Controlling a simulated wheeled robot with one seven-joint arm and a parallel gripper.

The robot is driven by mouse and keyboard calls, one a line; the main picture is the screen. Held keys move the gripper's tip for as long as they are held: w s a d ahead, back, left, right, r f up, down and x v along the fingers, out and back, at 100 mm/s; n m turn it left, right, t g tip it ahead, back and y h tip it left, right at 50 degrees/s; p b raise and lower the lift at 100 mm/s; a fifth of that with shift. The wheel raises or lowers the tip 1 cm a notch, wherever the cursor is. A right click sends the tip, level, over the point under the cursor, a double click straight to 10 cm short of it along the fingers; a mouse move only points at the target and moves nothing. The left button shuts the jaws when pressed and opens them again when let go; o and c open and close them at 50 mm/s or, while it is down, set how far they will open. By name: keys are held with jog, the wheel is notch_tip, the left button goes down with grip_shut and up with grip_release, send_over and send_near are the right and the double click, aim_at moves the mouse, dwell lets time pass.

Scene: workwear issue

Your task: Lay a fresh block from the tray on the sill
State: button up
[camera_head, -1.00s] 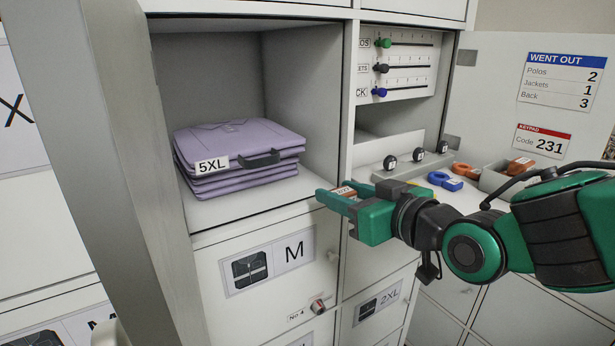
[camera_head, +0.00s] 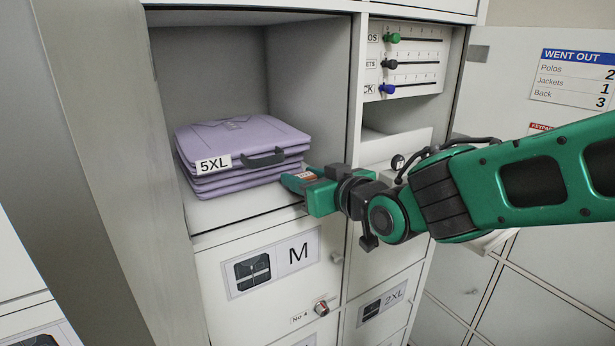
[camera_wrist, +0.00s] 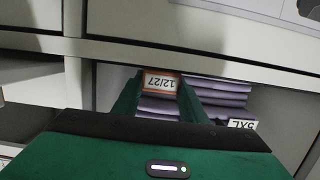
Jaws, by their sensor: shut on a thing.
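My gripper (camera_head: 298,182) is shut on a small orange-and-white block (camera_head: 305,176). The block's label reads 12/27 and appears upside down between the fingers in the wrist view (camera_wrist: 160,83). The gripper is at the right front of the open compartment, close to the front of the folded purple stack. The sill (camera_head: 235,211), the pale front strip of the compartment floor, lies in front of the stack and looks bare. Whether the block touches the sill I cannot tell. The tray is hidden behind my arm in the head view.
The purple stack (camera_head: 240,150) carries a 5XL tag (camera_head: 213,164). A drawer marked M (camera_head: 275,265) is below, with a knob. A panel with sliders (camera_head: 405,62) is at the upper right. The compartment's right wall (camera_head: 312,85) is close to my gripper.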

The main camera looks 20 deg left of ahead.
jog(key=shift+w+d, duration=0.35)
jog(key=shift+d, duration=0.05)
jog(key=shift+d+f, duration=0.1)
jog(key=shift+f, duration=0.05)
jog(key=o, duration=1)
jog(key=shift+w, duration=0.1)
jog(key=shift+d+r, duration=0.15)
jog(key=shift+r, duration=0.05)
jog(key=v, duration=1.1)
jog(key=shift+s+d, duration=0.15)
jog(key=shift+s, duration=0.35)
